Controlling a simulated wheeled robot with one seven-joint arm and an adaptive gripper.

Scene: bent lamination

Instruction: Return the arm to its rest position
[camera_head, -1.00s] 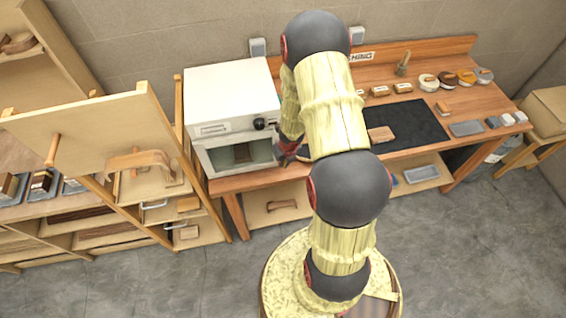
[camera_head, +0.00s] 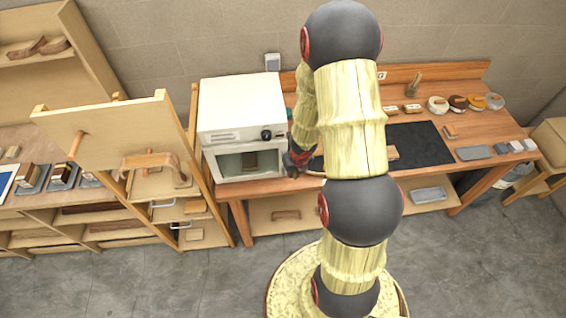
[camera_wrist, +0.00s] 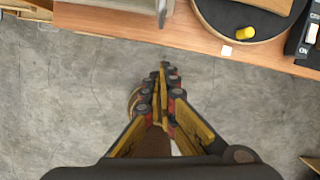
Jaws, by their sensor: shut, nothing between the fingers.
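My arm stands in the middle of the head view, raised high and folded over toward the workbench. My gripper (camera_head: 298,162) is small and partly hidden there, close to the right front of the white oven (camera_head: 240,105). In the wrist view my gripper (camera_wrist: 164,72) is shut, its fingertips together with nothing between them. It shows against the grey floor, just off the front edge of the wooden workbench (camera_wrist: 130,20).
The oven stands on the workbench (camera_head: 455,95), with a dark mat (camera_head: 425,145) to the right. A shelf unit with a tilted wooden panel (camera_head: 110,130) stands at left. The wrist view shows a round dark plate (camera_wrist: 225,22) with a yellow piece (camera_wrist: 246,33). Floor in front is clear.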

